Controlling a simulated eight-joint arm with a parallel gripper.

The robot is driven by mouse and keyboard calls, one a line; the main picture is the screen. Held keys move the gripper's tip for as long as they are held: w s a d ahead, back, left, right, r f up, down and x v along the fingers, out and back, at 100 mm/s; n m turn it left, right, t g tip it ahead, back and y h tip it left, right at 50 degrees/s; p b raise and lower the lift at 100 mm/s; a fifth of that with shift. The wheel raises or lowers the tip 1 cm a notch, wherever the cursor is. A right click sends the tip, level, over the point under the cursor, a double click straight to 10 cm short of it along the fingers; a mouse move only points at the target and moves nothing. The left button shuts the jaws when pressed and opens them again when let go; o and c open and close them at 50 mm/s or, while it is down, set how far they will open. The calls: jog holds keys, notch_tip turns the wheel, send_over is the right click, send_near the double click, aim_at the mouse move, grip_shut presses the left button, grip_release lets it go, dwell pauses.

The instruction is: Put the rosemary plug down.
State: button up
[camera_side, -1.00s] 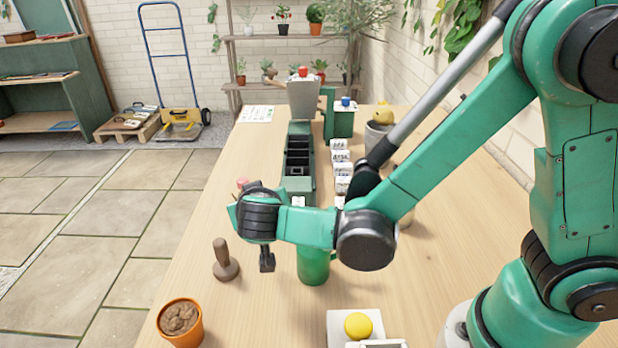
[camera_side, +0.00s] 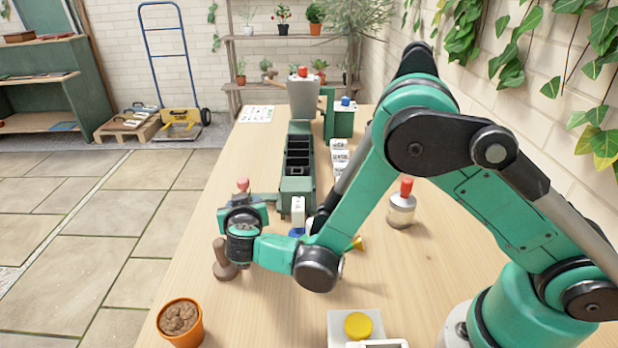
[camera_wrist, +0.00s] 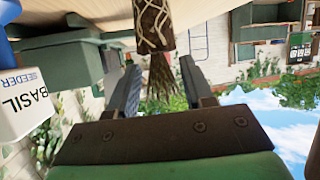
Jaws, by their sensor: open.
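In the wrist view the picture is upside down, with the tabletop along the top. A brown plug with pale netting (camera_wrist: 155,25), which I take for the rosemary plug, is at the top centre by the tabletop. Its thin stringy brown strands (camera_wrist: 162,80) show between my two fingers. My gripper (camera_wrist: 163,85) is open, its fingers apart on either side of the strands. In the side view my gripper (camera_side: 240,205) is low over the table's left part, pointing away from the camera. The plug is hidden there.
A white block labelled BASIL SEEDER (camera_wrist: 30,100) stands close beside my gripper. A dark green compartment tray (camera_side: 299,160) is beyond it. A wooden dibber (camera_side: 222,265) stands near the left edge, a terracotta pot (camera_side: 190,335) in front, and a red-capped bottle (camera_side: 402,208) to the right.

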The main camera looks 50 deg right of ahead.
jog(key=shift+x, duration=1.4)
grip_shut()
jog(key=shift+r, duration=0.15)
notch_tip(320, 180, up, 19)
jog(key=s+d+r+n+t+y, duration=0.1)
jog(key=s+d+r+n+y, duration=0.2)
jog(key=s+d+r, duration=0.3)
jog(key=s+f+n+t+y, duration=0.1)
jog(key=s+f+n+y, duration=0.2)
jog(key=f, duration=0.7)
jog(key=shift+s+a+f+n+y, duration=0.25)
jog(key=shift+s+y, duration=0.45)
jog(key=shift+s, duration=0.7)
jog(key=shift+d+r, duration=0.1)
